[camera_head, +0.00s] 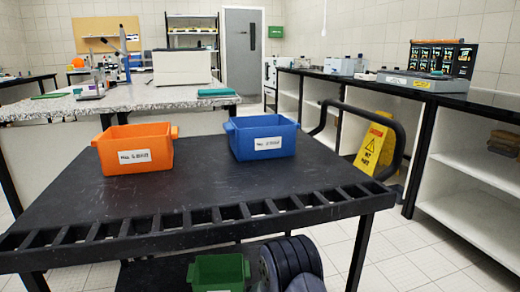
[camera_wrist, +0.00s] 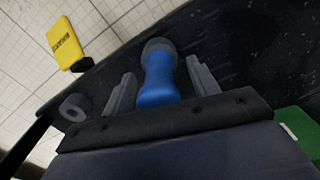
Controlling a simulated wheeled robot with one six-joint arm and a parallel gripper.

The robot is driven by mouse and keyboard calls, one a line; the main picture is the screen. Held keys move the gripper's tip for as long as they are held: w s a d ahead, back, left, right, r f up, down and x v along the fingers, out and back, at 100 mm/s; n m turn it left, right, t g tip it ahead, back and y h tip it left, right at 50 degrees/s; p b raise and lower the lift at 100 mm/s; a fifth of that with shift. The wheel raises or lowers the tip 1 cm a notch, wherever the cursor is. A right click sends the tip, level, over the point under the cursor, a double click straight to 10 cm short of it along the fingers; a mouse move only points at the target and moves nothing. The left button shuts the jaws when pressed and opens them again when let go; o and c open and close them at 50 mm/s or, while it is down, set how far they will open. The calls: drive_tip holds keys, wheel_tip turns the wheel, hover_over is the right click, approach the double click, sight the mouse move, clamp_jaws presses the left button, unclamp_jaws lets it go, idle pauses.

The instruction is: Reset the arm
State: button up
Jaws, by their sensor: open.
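My gripper (camera_wrist: 160,68) shows in the wrist view with its two grey fingers spread apart. A blue rounded piece with a dark grey end (camera_wrist: 158,82) shows between the fingers. There is a gap on each side of it, and I cannot tell what it is or how far away it lies. I cannot make out the gripper in the head view.
A black cart (camera_head: 200,192) carries an orange bin (camera_head: 135,150) and a blue bin (camera_head: 262,138), set apart. A green bin (camera_head: 218,272) is below. A yellow floor sign (camera_head: 372,150) stands right of the cart, before the shelves (camera_head: 475,165). A speckled bench (camera_head: 150,98) is behind.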

wheel_tip(320, 180, up, 10)
drive_tip(key=p, duration=0.4)
drive_tip(key=shift+f, duration=0.1)
wheel_tip(320, 180, down, 11)
drive_tip(key=b, duration=0.4)
wheel_tip(320, 180, up, 5)
drive_tip(key=p, duration=0.4)
drive_tip(key=shift+r, duration=0.2)
drive_tip(key=shift+r+p, duration=0.1)
drive_tip(key=shift+p, duration=0.3)
drive_tip(key=shift+r+p, duration=0.9)
drive_tip(key=shift+r, duration=0.35)
drive_tip(key=shift+d, duration=0.1)
